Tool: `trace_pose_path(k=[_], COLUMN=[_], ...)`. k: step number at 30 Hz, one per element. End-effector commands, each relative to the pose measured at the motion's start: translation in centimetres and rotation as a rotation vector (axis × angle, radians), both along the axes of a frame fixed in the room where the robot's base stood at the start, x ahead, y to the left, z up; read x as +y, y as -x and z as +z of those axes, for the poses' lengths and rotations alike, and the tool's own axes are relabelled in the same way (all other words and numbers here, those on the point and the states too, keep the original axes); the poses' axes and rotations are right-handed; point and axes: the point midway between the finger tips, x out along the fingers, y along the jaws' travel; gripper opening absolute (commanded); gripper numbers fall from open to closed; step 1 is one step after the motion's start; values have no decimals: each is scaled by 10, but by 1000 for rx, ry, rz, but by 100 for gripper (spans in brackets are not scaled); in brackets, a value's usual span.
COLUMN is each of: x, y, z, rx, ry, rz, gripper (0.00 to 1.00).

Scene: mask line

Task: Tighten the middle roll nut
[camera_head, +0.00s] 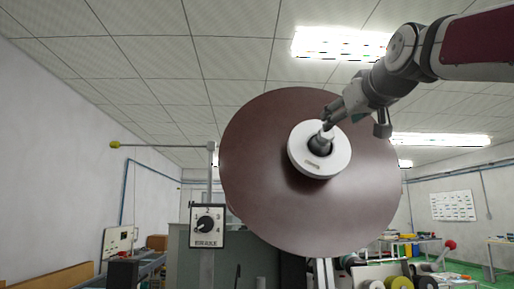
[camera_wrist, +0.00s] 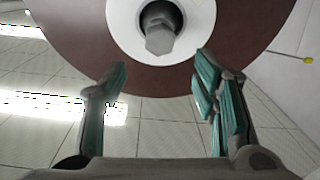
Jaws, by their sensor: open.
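The middle roll is a large brown disc (camera_head: 255,175) with a white round hub (camera_head: 330,163) at its centre. In the wrist view the hub (camera_wrist: 125,20) has a dark central hole, and the grey hexagonal nut (camera_wrist: 160,40) sticks out of it. My gripper (camera_head: 329,118) is in front of the hub at its upper part and partly covers the nut in the head view. In the wrist view its two teal-padded fingers (camera_wrist: 160,75) are spread apart with nothing between them. The nut lies beyond the fingertips, between their directions; contact is not visible.
Workbenches with parts (camera_head: 405,238) are at the right back. Grey machine housing (camera_head: 235,255) is below the disc.

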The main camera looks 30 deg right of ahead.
Motion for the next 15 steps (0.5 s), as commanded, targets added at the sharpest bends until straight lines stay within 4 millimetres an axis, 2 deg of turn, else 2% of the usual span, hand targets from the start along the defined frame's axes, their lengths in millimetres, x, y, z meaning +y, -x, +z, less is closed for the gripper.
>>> trace_pose_path(k=[7, 15], x=[-18, -35], y=[-47, -82], z=[0, -1], rx=[6, 2], ry=[0, -3], rz=[4, 3], gripper=[55, 55])
